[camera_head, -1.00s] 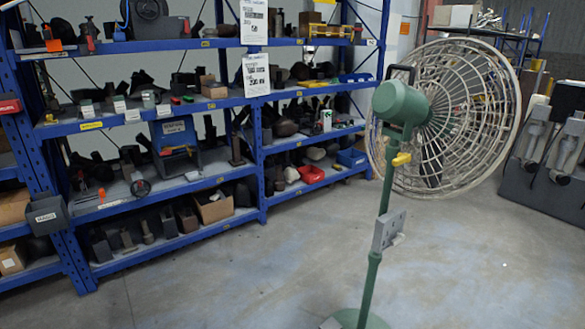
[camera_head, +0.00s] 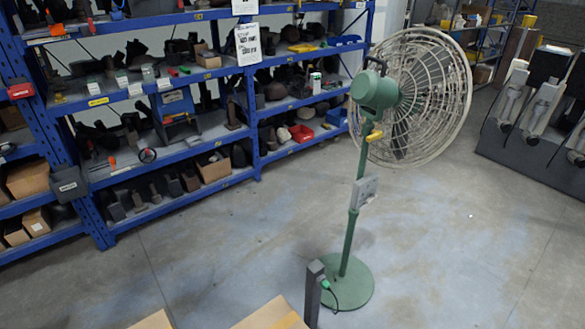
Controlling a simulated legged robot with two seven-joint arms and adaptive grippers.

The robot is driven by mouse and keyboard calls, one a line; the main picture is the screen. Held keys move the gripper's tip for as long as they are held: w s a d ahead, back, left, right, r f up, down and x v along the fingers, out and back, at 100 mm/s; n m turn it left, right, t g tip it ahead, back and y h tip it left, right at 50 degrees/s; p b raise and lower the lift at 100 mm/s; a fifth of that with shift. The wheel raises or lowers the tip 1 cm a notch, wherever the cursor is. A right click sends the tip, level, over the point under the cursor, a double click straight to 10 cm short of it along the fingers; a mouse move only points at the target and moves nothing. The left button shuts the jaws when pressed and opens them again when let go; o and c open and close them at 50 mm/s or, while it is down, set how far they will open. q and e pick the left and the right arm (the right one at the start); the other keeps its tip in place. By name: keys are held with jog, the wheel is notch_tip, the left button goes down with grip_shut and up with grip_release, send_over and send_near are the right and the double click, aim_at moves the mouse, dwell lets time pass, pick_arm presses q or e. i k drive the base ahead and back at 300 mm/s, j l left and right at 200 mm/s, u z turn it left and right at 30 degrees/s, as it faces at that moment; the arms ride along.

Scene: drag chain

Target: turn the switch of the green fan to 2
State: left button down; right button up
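The green fan (camera_head: 377,92) stands upright on the floor at right of centre in the head view. Its pale round cage (camera_head: 430,97) faces away to the right. A grey switch box (camera_head: 364,192) is fixed partway up its green pole. The switch's position is too small to read. The round green base (camera_head: 349,288) rests on the floor. Neither of my grippers is in view.
Cardboard-coloured surfaces (camera_head: 268,316) show at the bottom edge. Blue shelves (camera_head: 215,184) line the left and back. Grey machinery (camera_head: 535,105) stands at right. Floor around the fan is mostly clear.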

aim_at(373, 196)
jog(key=i+l, duration=0.15)
jog(key=l, duration=0.2)
jog(key=i+l, duration=0.15)
jog(key=l, duration=0.2)
jog(key=i+l, duration=0.1)
jog(key=l, duration=0.2)
jog(key=i+l, duration=0.15)
jog(key=l, duration=0.2)
